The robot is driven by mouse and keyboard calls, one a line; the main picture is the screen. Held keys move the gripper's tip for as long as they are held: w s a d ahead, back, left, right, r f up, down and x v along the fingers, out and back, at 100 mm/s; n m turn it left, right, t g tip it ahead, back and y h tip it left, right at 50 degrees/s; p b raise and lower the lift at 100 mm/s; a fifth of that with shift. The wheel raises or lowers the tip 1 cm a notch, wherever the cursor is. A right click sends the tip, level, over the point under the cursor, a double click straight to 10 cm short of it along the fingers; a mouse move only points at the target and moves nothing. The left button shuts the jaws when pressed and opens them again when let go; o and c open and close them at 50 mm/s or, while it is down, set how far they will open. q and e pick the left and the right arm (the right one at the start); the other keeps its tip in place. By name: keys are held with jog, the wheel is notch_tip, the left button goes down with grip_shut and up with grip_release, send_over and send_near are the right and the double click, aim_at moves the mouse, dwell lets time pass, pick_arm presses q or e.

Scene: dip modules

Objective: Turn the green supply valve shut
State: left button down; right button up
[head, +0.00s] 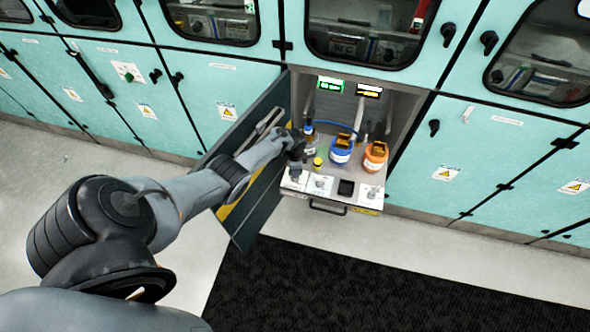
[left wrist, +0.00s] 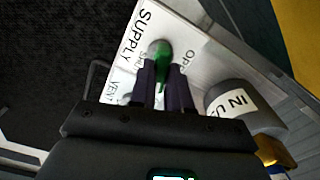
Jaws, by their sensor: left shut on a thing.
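The green supply valve (left wrist: 161,60) shows in the left wrist view as a green handle on a white panel (left wrist: 190,22) lettered "SUPPLY". My left gripper (left wrist: 163,82) has its two dark fingers around the handle and is shut on it. In the head view my left gripper (head: 296,158) is at the left end of the pulled-out drawer (head: 330,207) in the open cabinet. I cannot make out the valve there behind the gripper. The right gripper is in neither view.
A blue container (head: 341,150) and an orange container (head: 375,157) stand on the drawer. A grey cylinder marked "IN U" (left wrist: 238,106) is close right of my fingers. The open cabinet door (head: 262,165) is left of the drawer. A dark mat (head: 360,290) lies on the floor.

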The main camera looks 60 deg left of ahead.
pick_arm(q)
jog(key=shift+m+b, duration=0.35)
jog(key=shift+m, duration=1.55)
jog(key=c, duration=1.1)
grip_release()
notch_tip(320, 180, up, 11)
jog(key=p, duration=0.5)
jog(key=shift+f, duration=0.1)
